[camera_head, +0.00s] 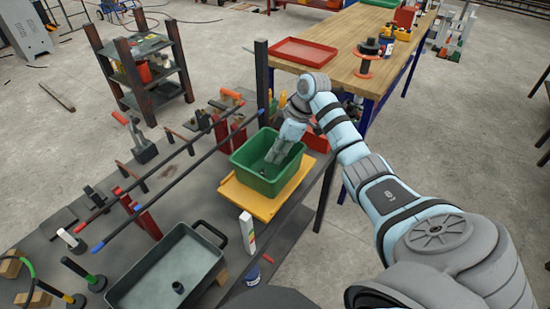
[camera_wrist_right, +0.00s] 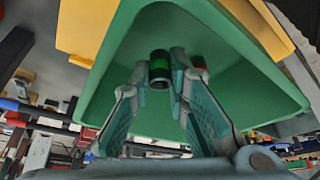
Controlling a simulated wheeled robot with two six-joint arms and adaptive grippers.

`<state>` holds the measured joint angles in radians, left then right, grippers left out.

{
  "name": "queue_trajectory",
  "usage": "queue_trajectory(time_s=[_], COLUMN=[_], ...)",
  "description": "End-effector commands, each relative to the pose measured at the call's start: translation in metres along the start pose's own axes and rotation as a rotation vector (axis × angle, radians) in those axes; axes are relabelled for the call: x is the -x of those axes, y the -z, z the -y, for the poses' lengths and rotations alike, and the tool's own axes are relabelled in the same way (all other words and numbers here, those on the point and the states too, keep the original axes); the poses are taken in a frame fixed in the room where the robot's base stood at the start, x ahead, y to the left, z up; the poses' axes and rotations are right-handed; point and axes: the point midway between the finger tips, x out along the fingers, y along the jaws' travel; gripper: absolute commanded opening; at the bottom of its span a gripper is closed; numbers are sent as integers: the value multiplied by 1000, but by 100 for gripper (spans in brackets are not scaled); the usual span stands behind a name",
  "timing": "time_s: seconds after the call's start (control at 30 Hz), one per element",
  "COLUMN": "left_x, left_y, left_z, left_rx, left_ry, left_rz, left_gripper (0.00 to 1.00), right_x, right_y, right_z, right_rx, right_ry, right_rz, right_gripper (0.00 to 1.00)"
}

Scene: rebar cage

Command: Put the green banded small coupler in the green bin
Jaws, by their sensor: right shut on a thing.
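The green bin (camera_head: 240,170) stands on a yellow board on the dark bench. My right gripper (camera_head: 272,162) reaches down into it from above. In the right wrist view the right gripper's fingertips (camera_wrist_right: 165,82) are shut on the green banded small coupler (camera_wrist_right: 160,67), a short dark cylinder with a green band. It is held inside the bin's walls, close to the green floor; I cannot tell whether it touches. A red-banded dark piece (camera_wrist_right: 200,64) shows partly behind the right-hand finger, inside the bin. My left gripper is not in view.
The yellow board (camera_head: 241,197) lies under the bin. A grey tray (camera_head: 150,292) with a dark coupler (camera_head: 178,287) stands nearer. Long rebars (camera_head: 170,175) on red supports run left of the bin. A dark post (camera_head: 262,80) rises behind it. A wooden table (camera_head: 350,70) stands behind.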

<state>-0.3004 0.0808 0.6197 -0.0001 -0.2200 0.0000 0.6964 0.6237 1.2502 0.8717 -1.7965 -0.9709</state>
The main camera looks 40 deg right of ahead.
Motion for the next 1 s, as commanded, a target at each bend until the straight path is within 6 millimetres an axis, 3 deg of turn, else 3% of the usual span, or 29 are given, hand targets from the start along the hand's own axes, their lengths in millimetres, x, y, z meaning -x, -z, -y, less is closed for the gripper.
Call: queue_trajectory(time_s=[0.1,0.4,0.43,0.47,0.77,0.87,1.0], left_x=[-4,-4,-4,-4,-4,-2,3], left_y=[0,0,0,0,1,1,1], left_z=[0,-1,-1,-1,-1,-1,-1], left_rx=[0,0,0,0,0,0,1], left_ry=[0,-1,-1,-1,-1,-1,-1], left_rz=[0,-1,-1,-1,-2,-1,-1], left_gripper=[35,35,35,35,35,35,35], right_x=[-22,-25,-25,-25,-24,-16,16], right_y=[-9,-10,-10,-10,-10,-9,-10], right_z=[1,0,0,0,0,-1,-1], right_rx=[-1,0,0,0,0,-1,-1], right_ry=[3,0,1,0,0,-2,-4], right_rz=[0,0,0,0,0,-1,2], right_gripper=[0,0,17,22,24,24,24])
